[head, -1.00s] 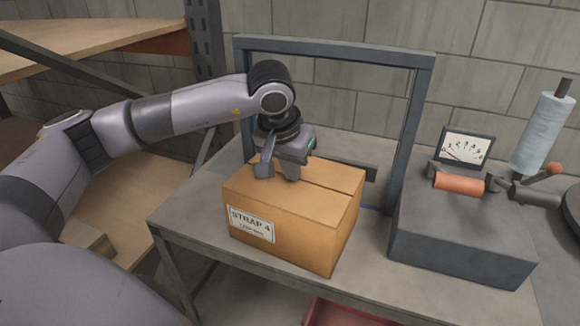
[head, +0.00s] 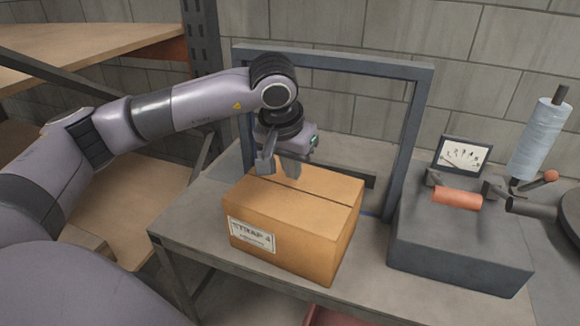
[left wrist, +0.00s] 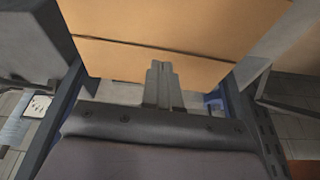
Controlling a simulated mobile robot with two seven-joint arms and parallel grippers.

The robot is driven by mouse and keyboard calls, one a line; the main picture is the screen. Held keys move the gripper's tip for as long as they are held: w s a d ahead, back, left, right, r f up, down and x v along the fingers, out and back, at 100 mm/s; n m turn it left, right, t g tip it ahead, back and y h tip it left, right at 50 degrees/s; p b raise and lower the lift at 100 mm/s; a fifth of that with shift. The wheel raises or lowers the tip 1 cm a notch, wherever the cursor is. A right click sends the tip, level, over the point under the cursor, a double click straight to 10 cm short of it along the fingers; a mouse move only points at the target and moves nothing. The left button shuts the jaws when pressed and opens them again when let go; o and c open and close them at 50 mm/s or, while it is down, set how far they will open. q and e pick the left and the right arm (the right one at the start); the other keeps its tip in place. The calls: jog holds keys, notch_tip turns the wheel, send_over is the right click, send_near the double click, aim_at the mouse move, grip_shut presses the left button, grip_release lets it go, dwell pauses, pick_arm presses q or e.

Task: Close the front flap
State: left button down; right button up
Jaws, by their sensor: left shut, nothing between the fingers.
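A brown cardboard box with a "STRAP 4" label (head: 252,235) stands on the grey bench. A dark seam crosses its top. The front flap (head: 285,207), on the label side of the seam, looks to lie flat; it also shows in the left wrist view (left wrist: 165,22). The back flap (head: 325,180) lies flat beyond it. My left gripper (head: 293,175) is shut and empty, pointing down over the back part of the top. In the left wrist view its fingers (left wrist: 160,72) reach over the back flap (left wrist: 125,63). I cannot tell whether they touch it. My right gripper is out of view.
A dark metal frame (head: 408,140) arches behind and over the box. To the right stand a grey block machine (head: 450,255) with an orange roller (head: 457,198), a dial meter (head: 462,155) and a film roll (head: 540,138). The bench (head: 190,225) is bare left of the box.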

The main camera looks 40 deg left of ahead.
aim_at(286, 200)
pick_arm(q)
jog(key=w+v, duration=0.1)
jog(key=v, duration=0.9)
jog(key=shift+r+b, duration=0.45)
jog(key=shift+r, duration=0.1)
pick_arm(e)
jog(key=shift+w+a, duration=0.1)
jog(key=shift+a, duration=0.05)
pick_arm(q)
jog(key=shift+s+a, duration=0.1)
jog(key=shift+s, duration=0.05)
